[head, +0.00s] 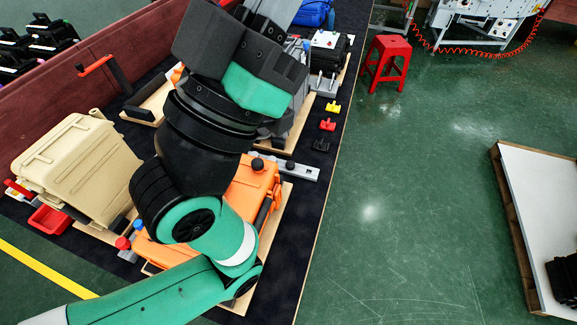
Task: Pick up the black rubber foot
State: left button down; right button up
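I cannot tell for sure which small black part is the rubber foot. A small black piece (321,145) lies on the dark mat, in line with a red and a yellow piece. Another small, rounded black part (257,163) shows by the orange case, close to a grey metal bar. My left arm comes in from the lower left and reaches over the mat, covering its middle. The arm's end is at the top of the view; its fingertips cannot be made out, nor whether they hold anything. My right gripper is not in view.
A beige case (78,165) stands left of my arm, and an orange case (248,190) lies partly under it. The small red piece (327,125) and yellow piece (333,107) lie near the mat's right edge. A red stool (388,58) stands beyond. The green floor (410,210) is mostly open.

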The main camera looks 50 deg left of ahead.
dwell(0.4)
pick_arm(q)
jog(key=shift+c, duration=1.9)
grip_release()
